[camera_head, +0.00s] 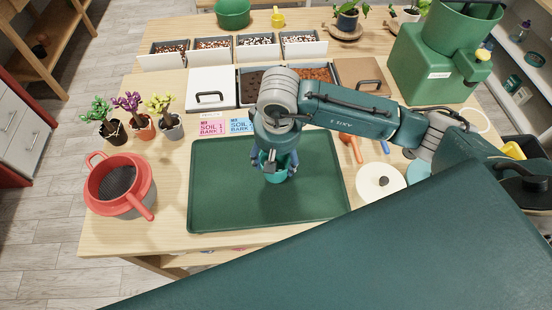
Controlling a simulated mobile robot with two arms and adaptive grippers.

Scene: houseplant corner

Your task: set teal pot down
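The teal pot (281,176) is small and is at the upper right part of the dark green tray (230,205). It looks upright. My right gripper (275,162) comes down on it from above, with its fingers closed at the pot's rim. The gripper and wrist hide much of the pot. I cannot tell whether the pot's base touches the tray or hangs just above it. My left gripper is not in view.
Left of the tray are a red sieve on a pot (119,184) and several small potted plants (142,121). Behind it are soil cards (212,127) and lidded bins (211,88). A white round lid (380,181) lies to the right. The tray's left and front are clear.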

